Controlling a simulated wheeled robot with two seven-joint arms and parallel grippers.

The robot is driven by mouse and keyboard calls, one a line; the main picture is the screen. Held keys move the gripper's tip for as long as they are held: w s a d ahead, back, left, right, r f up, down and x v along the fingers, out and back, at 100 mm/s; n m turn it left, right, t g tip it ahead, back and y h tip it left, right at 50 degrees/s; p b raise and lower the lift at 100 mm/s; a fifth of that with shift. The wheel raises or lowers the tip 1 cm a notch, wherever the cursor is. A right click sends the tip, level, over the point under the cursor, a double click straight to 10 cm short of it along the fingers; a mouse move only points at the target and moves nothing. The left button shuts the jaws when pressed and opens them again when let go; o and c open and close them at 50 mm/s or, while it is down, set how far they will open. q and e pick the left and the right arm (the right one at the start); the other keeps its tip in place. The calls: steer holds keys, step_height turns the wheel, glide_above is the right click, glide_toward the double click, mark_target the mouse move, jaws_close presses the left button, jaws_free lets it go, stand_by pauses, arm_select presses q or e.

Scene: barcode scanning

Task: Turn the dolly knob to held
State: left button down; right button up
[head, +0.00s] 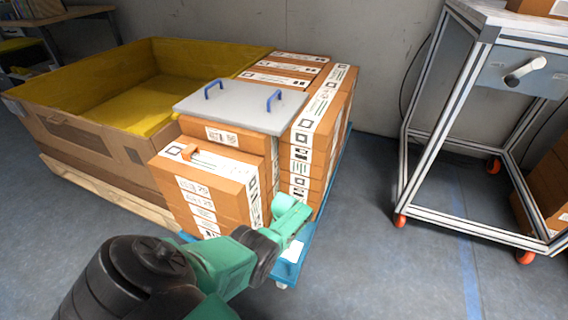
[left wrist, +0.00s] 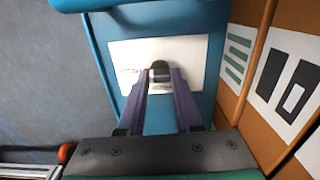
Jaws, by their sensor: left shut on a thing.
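The blue dolly (head: 311,236) stands under stacked orange-brown boxes; its near corner carries a white plate (head: 293,251). In the left wrist view, a small dark knob (left wrist: 160,68) sits on the white plate (left wrist: 190,50) of the dolly (left wrist: 95,60). My left gripper (left wrist: 161,80) has its two fingers closed on the knob from both sides. In the head view, my green left arm comes in from the bottom left, and its hand is over the dolly's near corner; the knob is hidden there. The plate's markings are too small to read. My right gripper is out of view.
Boxes (head: 205,196) with white labels rise right beside the knob. A grey lid with blue handles (head: 240,107) lies on the stack. A yellow-lined crate (head: 50,130) on a pallet stands left. A metal-framed cart (head: 431,150) stands right, with clear floor between.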

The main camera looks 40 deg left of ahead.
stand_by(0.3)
arm_select(q)
steer(key=c, duration=0.6)
jaws_free()
steer(key=shift+r, duration=0.1)
